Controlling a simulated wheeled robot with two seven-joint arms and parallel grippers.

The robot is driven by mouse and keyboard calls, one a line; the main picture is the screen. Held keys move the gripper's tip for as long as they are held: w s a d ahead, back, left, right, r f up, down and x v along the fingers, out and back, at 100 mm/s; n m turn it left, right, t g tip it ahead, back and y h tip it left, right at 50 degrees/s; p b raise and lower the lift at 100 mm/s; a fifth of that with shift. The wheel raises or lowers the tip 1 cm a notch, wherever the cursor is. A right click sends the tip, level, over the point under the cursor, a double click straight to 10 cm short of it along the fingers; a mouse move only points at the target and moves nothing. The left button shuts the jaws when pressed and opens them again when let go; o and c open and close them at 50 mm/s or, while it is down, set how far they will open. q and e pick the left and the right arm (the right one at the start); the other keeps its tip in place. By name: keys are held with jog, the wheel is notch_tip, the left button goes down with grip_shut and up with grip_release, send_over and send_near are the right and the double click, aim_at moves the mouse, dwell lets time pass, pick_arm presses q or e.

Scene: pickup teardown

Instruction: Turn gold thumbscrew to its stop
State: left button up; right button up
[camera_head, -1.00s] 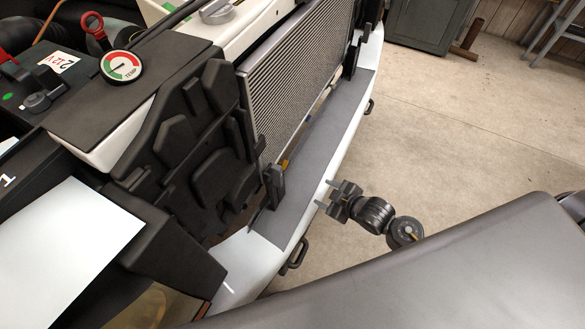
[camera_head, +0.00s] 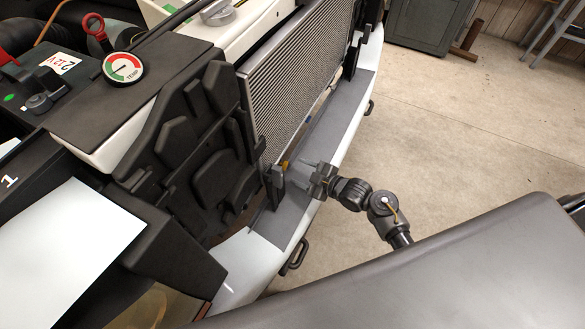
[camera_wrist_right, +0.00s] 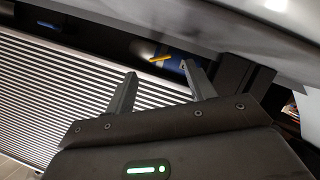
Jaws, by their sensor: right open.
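The gold thumbscrew (camera_wrist_right: 160,58) shows as a small yellow bar in the right wrist view, beyond the fingertips and between them, against a dark and blue recess. In the head view it is a tiny yellow spot (camera_head: 285,163) at the lower edge of the radiator. My right gripper (camera_head: 303,169) is over the grey ledge beside the radiator's near bracket, a short way from the thumbscrew. In the wrist view its two fingers (camera_wrist_right: 158,82) are spread and empty, not touching the thumbscrew. My left gripper is not in view.
The finned radiator (camera_head: 298,80) stands behind the ledge, with a black upright bracket (camera_head: 274,185) close to my fingers. The white bumper edge (camera_head: 335,165) runs along the front. A black molded panel (camera_head: 190,150) is at the left.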

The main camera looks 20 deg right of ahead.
aim_at(283, 165)
jog(key=shift+x, duration=2.05)
jog(key=shift+s, duration=0.1)
jog(key=shift+c, duration=0.3)
